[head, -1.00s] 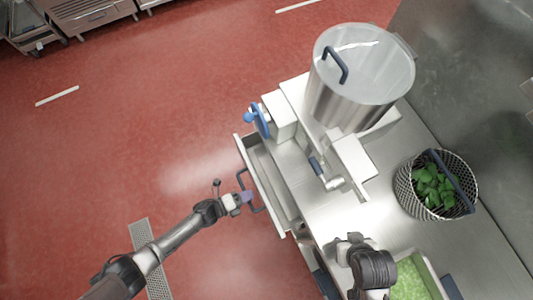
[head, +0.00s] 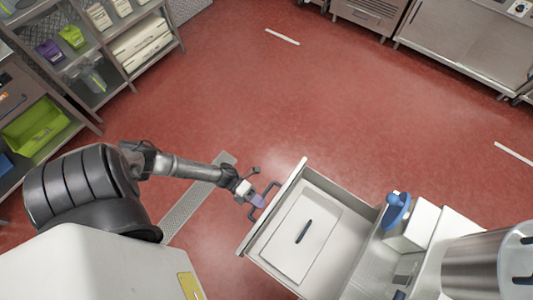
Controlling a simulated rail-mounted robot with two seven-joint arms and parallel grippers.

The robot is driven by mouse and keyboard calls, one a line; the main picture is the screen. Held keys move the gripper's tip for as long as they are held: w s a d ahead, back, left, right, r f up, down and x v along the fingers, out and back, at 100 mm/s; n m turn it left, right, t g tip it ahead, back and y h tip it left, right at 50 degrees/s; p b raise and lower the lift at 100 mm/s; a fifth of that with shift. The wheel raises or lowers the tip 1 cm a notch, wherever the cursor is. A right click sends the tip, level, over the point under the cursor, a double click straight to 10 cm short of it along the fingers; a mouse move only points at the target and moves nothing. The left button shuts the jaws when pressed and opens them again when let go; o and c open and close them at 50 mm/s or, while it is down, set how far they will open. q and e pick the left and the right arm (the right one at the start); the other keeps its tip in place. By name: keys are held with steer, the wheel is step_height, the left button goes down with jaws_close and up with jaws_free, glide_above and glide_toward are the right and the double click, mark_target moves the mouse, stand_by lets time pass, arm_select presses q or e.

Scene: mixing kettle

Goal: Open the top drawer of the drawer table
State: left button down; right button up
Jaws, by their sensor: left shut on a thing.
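The top drawer (head: 273,217) of the drawer table (head: 361,278) stands pulled well out, toward the left. Inside it lies a flat pale lid-like panel (head: 284,248) with a dark bar handle (head: 304,231). The fingertips partly hide the handle. My right gripper is out of the picture.
Shelves (head: 105,73) with bins are at the upper left. Steel cabinets (head: 452,47) line the top right. Red floor (head: 330,110) beyond the drawer is clear.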

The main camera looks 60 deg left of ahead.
arm_select(q)
steer(key=shift+v, duration=0.8)
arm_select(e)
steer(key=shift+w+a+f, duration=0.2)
arm_select(q)
steer(key=shift+f, duration=0.1)
steer(key=c, duration=1.1)
jaws_free()
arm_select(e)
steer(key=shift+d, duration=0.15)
arm_select(q)
steer(key=shift+a, duration=0.1)
arm_select(e)
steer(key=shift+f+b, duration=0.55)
steer(key=shift+b, duration=0.1)
arm_select(q)
steer(key=shift+v, duration=6.8)
steer(key=shift+f, duration=0.1)
